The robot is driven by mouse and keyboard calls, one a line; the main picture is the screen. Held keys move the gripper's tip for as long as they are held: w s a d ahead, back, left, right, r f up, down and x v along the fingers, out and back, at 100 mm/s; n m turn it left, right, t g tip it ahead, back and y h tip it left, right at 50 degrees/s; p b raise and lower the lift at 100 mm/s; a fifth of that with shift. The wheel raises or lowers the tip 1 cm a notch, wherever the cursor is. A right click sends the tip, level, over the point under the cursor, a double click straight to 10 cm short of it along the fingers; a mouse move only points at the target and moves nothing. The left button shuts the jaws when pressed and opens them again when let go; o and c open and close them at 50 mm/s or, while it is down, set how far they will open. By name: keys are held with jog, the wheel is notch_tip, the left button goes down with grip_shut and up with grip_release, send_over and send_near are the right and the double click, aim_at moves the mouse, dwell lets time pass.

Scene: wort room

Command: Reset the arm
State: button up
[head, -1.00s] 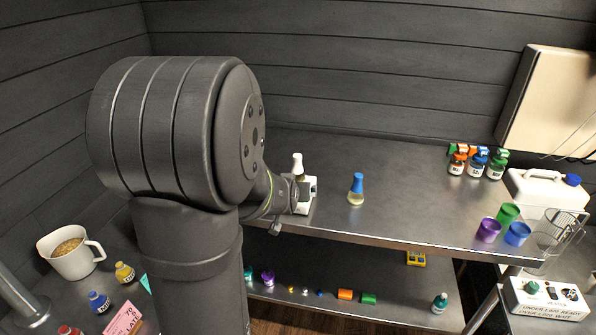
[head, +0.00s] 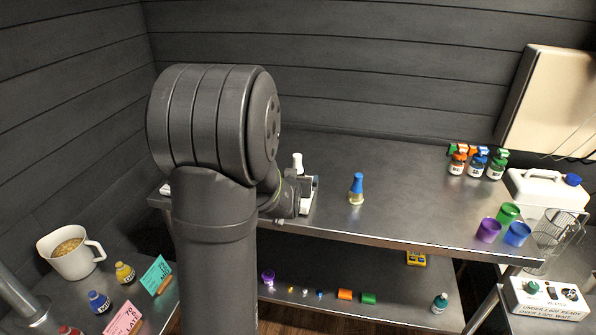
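My arm's thick dark grey links stand large in the left-centre of the head view. A smaller wrist part shows just right of the big joint, in front of a white device (head: 308,197) on the steel table (head: 400,205).
A blue-topped flask (head: 356,189) stands near the wrist. Purple (head: 487,231), green (head: 508,213) and blue (head: 517,234) cups stand at the table's right. A mug (head: 72,254) and small bottles stand lower left. The table's middle right is clear.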

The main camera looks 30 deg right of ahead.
jog(key=shift+w+d+f, duration=0.25)
jog(key=shift+w+d, duration=0.15)
jog(key=shift+w, duration=0.05)
dwell(0.5)
jog(key=v, duration=1)
jog(key=shift+w+d, duration=0.1)
jog(key=shift+x, duration=2.8)
